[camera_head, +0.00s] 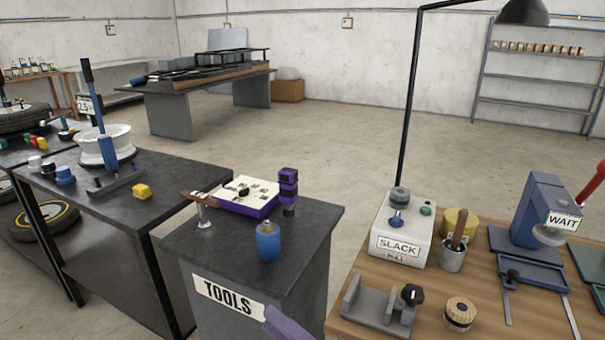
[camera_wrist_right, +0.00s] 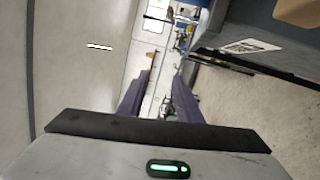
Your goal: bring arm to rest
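My right gripper (camera_wrist_right: 160,88) shows its two purple fingers apart in the right wrist view, with no object held between them. In the head view only a purple piece of the right gripper (camera_head: 286,325) shows at the bottom edge, in front of the tools cabinet (camera_head: 225,262). The rest of the right arm is out of that view. My left gripper and left arm are not in view.
On the cabinet stand a purple-edged tray (camera_head: 246,196), a purple stacked object (camera_head: 288,188) and a blue bottle (camera_head: 268,241). Right of it, a wooden bench holds the SLACK box (camera_head: 402,228) and a blue press (camera_head: 532,215). A lamp pole (camera_head: 407,110) rises behind the bench.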

